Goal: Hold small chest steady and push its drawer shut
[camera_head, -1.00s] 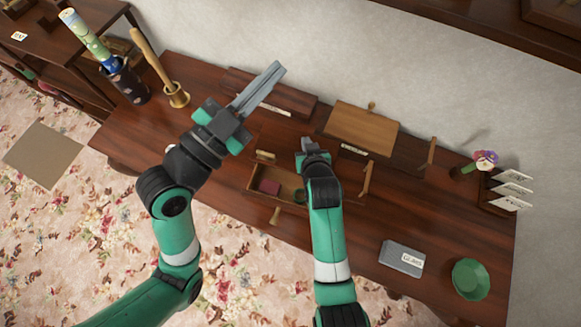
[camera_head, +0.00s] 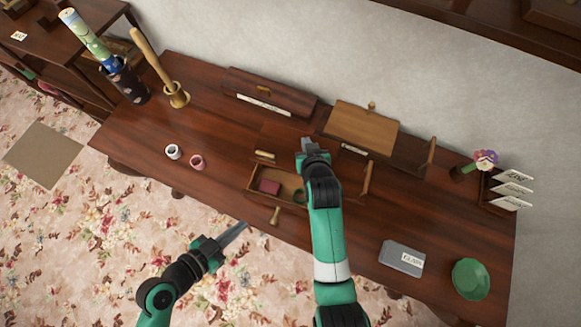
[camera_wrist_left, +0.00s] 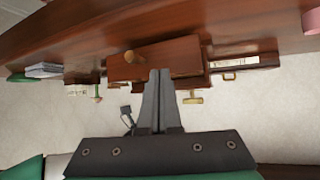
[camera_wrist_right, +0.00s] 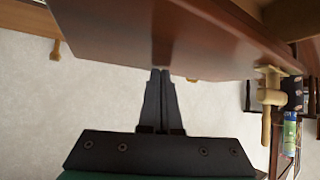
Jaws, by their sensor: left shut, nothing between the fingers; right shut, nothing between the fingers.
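The small chest (camera_head: 285,134) stands on the dark desk with its drawer (camera_head: 254,180) pulled open toward the front edge. The drawer holds a maroon block (camera_head: 268,187) and a dark green ring (camera_head: 298,195). A pale knob (camera_head: 274,216) sticks out of its front; the drawer front (camera_wrist_left: 180,58) and knob (camera_wrist_left: 135,56) also show in the left wrist view. My left gripper (camera_head: 243,225) is shut and empty, left of the knob, apart from the drawer. My right gripper (camera_head: 307,142) is shut and empty at the chest; its fingertips meet brown wood in the right wrist view (camera_wrist_right: 160,72). Exact contact is unclear.
A white cup (camera_head: 173,152) and a pink cup (camera_head: 197,162) stand left of the drawer. A grey box (camera_head: 401,257) and green bowl (camera_head: 470,279) lie right. A mortar with pestle (camera_head: 177,96) and a letter rack (camera_head: 503,192) stand at the ends.

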